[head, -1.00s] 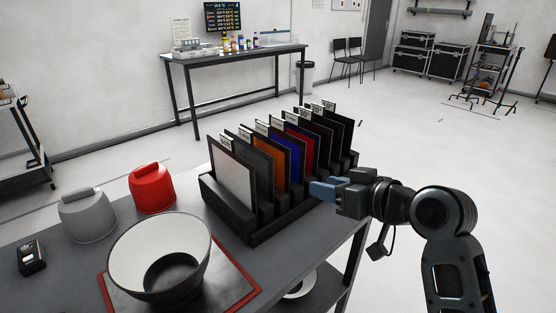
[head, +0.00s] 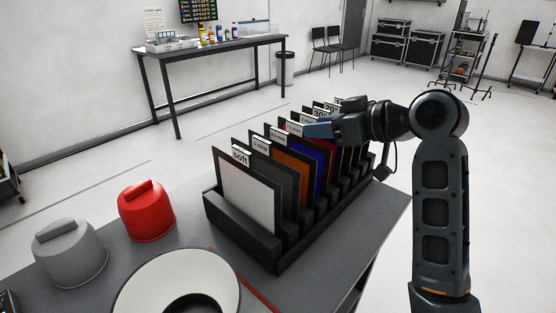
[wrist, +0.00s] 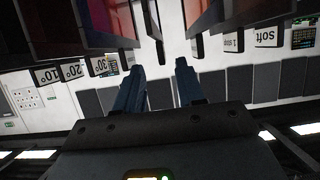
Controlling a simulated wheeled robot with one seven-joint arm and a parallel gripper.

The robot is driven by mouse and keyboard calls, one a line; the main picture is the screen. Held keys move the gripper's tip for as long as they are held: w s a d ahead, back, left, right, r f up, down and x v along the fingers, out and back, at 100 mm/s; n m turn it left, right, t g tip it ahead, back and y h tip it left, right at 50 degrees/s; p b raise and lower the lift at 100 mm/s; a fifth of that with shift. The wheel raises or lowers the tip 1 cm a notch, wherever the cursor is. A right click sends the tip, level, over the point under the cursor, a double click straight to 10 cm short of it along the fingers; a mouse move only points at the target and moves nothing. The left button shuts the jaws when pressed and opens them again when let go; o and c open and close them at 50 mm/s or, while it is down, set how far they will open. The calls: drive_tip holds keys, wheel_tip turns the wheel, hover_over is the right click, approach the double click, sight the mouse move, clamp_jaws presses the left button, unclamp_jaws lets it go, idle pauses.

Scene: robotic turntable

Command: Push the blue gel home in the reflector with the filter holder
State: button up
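The blue gel (head: 308,167) is a dark-framed sheet upright in the black rack (head: 240,225), behind an orange gel (head: 291,180). My gripper (head: 308,130) is at the top edges of the gels, close to the blue gel and the red gel behind it. In the wrist view its two fingers (wrist: 159,68) are apart, with a thin panel edge above the gap; I cannot tell which frame this is. The reflector (head: 130,290) is a white bowl with a dark centre at the bottom edge, partly cut off. I cannot tell which thing is the filter holder.
A red cap (head: 147,212) and a grey cap (head: 70,252) stand left of the rack on the grey table. A white gel labelled soft (head: 248,195) is at the rack's near end. A second table (head: 215,45) with bottles stands behind. Floor to the right is open.

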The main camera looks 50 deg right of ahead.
sight(292, 133)
drive_tip(key=shift+p+x, duration=0.6)
drive_tip(key=shift+x, duration=3.65)
drive_tip(key=shift+s+a, duration=0.1)
clamp_jaws()
